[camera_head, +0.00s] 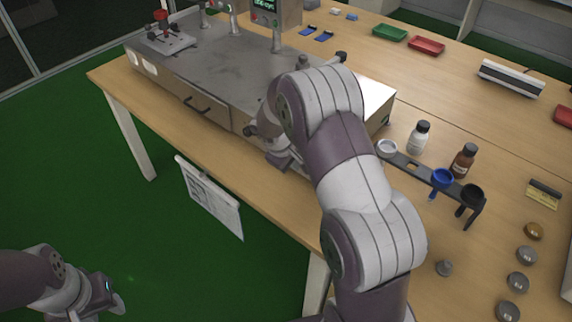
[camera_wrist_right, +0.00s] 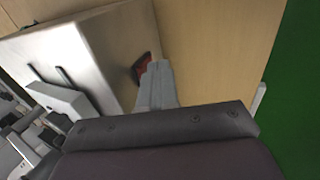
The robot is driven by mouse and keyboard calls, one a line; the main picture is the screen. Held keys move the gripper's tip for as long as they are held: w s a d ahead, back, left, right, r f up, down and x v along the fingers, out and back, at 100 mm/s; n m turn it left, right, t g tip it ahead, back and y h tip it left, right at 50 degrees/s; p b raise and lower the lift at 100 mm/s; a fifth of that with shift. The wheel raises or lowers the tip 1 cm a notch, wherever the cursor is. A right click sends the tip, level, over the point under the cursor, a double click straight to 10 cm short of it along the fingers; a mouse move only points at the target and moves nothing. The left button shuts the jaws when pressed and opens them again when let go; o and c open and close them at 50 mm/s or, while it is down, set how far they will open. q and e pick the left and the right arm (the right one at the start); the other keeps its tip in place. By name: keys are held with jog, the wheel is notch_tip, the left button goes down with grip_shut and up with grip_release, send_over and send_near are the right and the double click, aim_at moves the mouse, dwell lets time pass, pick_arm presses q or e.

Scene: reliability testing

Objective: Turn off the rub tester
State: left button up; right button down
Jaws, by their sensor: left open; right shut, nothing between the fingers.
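The rub tester (camera_head: 215,65) is a grey metal machine with a flat top, at the back left of the wooden table. Its metal body (camera_wrist_right: 85,50) also fills the upper left of the right wrist view. A dark red rocker switch (camera_wrist_right: 142,66) in a black frame sits on its side. My right gripper (camera_wrist_right: 157,68) is shut and empty, its fingertips right at the switch and partly covering it; I cannot tell whether they touch. In the head view my right arm hides the switch and most of that gripper (camera_head: 282,162). My left gripper (camera_head: 114,302) is open, low over the green floor.
A black rack (camera_head: 415,168) with cups stands right of my right arm, beside a white bottle (camera_head: 419,138) and a brown bottle (camera_head: 463,161). Several small weights (camera_head: 517,283) lie at the right. A white sheet (camera_head: 210,197) hangs at the table's front edge.

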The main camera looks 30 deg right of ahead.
jog(key=shift+w+d, duration=0.15)
jog(key=shift+d+r, duration=0.1)
jog(key=shift+w+d+r, duration=0.1)
jog(key=shift+d, duration=0.15)
jog(key=shift+r+p, duration=0.75)
jog(key=shift+p, duration=0.05)
jog(key=shift+a, duration=0.1)
